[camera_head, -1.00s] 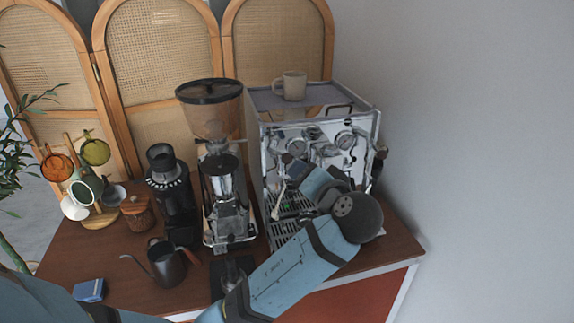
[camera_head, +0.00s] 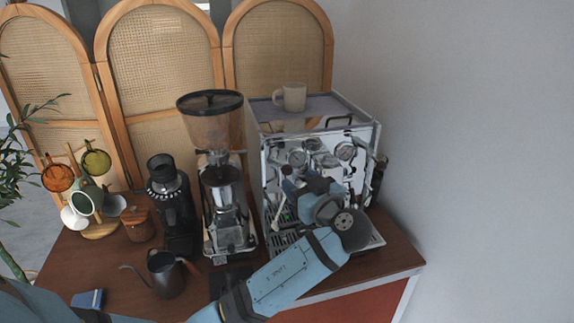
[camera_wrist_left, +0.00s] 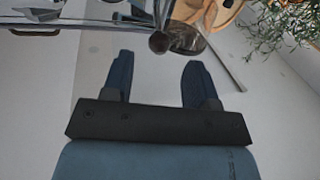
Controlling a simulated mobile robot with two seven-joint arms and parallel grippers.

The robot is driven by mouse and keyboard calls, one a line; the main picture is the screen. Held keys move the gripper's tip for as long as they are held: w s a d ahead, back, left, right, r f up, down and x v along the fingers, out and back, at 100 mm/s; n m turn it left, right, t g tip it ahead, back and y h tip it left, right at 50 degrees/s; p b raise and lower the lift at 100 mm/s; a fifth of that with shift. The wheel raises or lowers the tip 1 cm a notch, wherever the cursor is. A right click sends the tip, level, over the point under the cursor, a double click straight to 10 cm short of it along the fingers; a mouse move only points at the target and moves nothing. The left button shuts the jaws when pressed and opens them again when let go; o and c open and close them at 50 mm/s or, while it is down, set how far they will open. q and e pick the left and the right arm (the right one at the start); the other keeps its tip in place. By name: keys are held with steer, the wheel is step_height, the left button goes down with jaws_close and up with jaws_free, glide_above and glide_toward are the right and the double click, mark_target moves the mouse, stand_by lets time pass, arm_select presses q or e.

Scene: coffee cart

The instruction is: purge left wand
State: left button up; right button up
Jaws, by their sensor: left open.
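The chrome espresso machine (camera_head: 358,165) stands at the right of the cart, with gauges and a drip tray on its front. A thin pale left wand (camera_head: 279,206) hangs at its front left. A round dark knob-like end (camera_wrist_left: 159,43) on a metal stem lies just beyond the gap between the fingertips. I cannot tell which part it is. My arm hides part of the machine's front.
A beige mug (camera_head: 292,97) stands on top of the machine. A large grinder (camera_head: 226,195) stands close to its left, then a smaller black grinder (camera_head: 170,195). A dark kettle (camera_head: 166,274) stands in front. A blue item (camera_head: 87,299) lies at the front left.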

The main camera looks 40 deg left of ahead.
mark_target(287, 172)
arm_select(q)
steer(key=p+x, duration=0.1)
steer(key=x, duration=0.5)
arm_select(e)
steer(key=shift+s+d+r, duration=0.1)
steer(key=shift+s+r, duration=0.05)
steer(key=shift+r, duration=0.6)
arm_select(q)
steer(key=shift+c, duration=0.4)
